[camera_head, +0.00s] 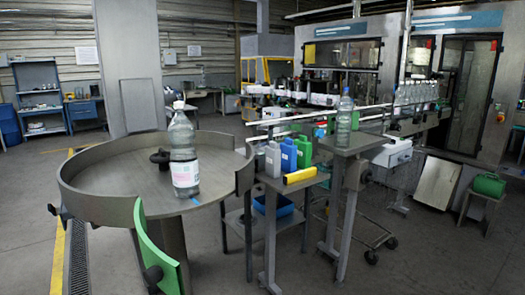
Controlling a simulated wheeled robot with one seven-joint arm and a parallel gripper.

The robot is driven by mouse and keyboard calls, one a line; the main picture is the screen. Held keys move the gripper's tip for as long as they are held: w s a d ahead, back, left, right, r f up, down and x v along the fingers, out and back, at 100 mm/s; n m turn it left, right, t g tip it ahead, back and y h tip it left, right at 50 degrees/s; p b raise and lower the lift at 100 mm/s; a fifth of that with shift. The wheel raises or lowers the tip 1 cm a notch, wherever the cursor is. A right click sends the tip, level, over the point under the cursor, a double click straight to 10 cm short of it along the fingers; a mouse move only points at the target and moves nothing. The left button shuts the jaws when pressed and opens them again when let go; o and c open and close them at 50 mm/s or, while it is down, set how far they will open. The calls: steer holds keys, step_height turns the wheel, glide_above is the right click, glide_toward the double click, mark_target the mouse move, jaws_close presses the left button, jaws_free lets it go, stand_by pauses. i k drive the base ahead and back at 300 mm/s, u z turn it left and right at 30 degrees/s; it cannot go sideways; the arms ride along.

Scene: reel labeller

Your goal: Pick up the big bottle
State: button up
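A big clear bottle (182,147) with a white cap and a pink-and-white label stands upright on the round grey table (130,185) at the left. It stands right of the black knob at the table's middle. A second, slimmer clear bottle (344,122) with a blue cap stands upright on a narrow grey stand (347,145) to the right; it looks smaller. My gripper does not show in this view.
A raised rim (80,205) runs around much of the round table, with a curved green guard (158,245) at the front. A small table right of it holds a blue container (288,154), green and grey containers and a yellow-and-black item (300,175). Open floor lies at left.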

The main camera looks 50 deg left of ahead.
mark_target(182, 133)
steer(key=i, duration=1.15)
steer(key=u, duration=2.85)
steer(key=i, duration=1.05)
